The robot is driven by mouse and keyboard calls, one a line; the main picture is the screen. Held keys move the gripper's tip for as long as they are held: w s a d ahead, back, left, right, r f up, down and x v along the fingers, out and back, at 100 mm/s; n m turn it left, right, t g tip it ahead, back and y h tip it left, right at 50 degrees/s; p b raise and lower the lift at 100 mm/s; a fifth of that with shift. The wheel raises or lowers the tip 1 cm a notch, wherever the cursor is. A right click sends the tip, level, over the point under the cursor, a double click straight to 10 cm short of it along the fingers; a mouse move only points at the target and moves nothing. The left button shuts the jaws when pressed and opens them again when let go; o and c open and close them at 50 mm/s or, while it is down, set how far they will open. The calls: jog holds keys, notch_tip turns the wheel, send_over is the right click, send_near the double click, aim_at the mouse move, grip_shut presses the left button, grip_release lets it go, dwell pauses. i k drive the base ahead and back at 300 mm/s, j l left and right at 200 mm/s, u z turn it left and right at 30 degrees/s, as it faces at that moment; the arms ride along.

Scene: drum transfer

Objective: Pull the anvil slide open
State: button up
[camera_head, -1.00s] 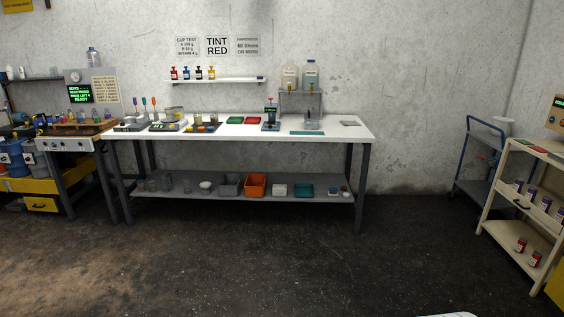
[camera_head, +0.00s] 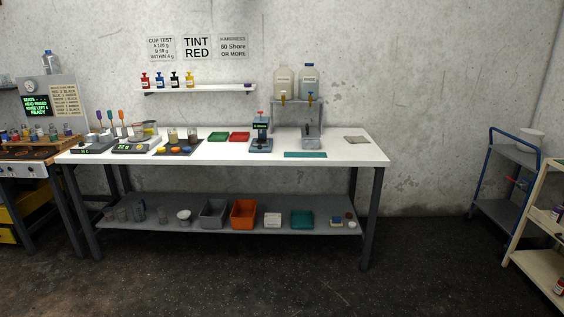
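A small dark test stand (camera_head: 261,133) with a red top and a green-lit display stands on the white workbench (camera_head: 345,151), right of the red tray. Its grey-blue base (camera_head: 261,146) rests on the bench top. The anvil slide is too small to make out for certain, and I cannot tell whether it is open or shut. My gripper is not in view.
Two jugs (camera_head: 284,82) stand on a rack right of the test stand, with a teal mat (camera_head: 305,155) in front. Green and red trays (camera_head: 239,137) lie to its left. Dark floor before the bench is clear. A blue cart (camera_head: 507,170) stands at right.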

aim_at(260, 143)
jog(key=i, duration=1.4)
jog(key=i+u, duration=0.25)
jog(key=i, duration=0.45)
jog(key=i+l+u, duration=0.1)
jog(key=i+u, duration=0.2)
jog(key=i, duration=0.4)
jog(key=i+u, duration=0.3)
jog(key=i, duration=0.25)
jog(key=i+l+u, duration=0.3)
jog(key=i, duration=0.25)
